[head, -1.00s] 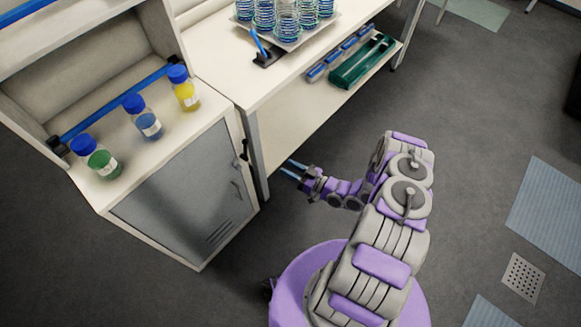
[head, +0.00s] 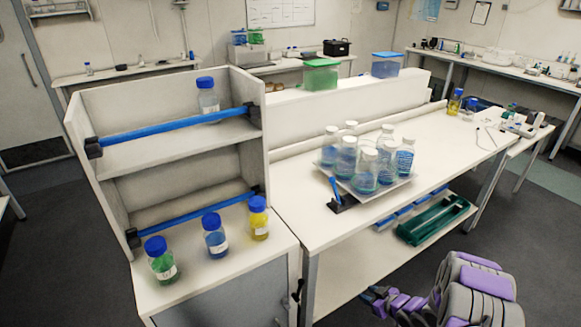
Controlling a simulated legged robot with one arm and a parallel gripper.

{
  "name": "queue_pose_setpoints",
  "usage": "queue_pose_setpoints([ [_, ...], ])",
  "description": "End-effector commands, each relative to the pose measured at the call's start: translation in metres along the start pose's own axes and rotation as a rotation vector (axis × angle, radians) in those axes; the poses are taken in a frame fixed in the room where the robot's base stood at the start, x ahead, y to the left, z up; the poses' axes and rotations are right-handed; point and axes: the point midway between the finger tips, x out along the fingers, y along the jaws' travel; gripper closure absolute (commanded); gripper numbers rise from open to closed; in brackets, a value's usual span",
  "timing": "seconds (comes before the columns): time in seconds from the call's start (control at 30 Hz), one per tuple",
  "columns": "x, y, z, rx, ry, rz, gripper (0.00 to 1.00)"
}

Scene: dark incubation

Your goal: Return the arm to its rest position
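My arm (head: 470,291) shows at the bottom right of the head view, folded low in front of the bench. It is grey with purple panels, and the picture's lower edge cuts it off. My gripper (head: 367,294) shows small at the arm's left end, near the bench's lower shelf. Its slim fingers look apart, with nothing seen between them. Whether it touches the shelf edge is hard to tell.
A cabinet (head: 235,303) at left carries green (head: 161,261), blue (head: 215,236) and yellow (head: 258,218) bottles. The bench (head: 300,222) holds a tray (head: 387,190) of several bottles. A green rack (head: 433,220) lies on the lower shelf. Floor (head: 545,240) is clear at right.

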Motion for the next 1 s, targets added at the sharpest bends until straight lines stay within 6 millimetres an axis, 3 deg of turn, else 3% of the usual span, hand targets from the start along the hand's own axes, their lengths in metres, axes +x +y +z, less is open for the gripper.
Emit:
queue_pose_setpoints([
  [0.2,-0.035,0.041,-0.034,-0.033,-0.198,0.121,0.60],
  [0.5,-0.103,0.065,-0.083,0.003,-0.432,0.280,0.60],
  [0.77,-0.174,0.050,-0.122,0.091,-0.600,0.384,0.60],
  [1.0,-0.242,0.009,-0.153,0.205,-0.724,0.440,0.60],
])
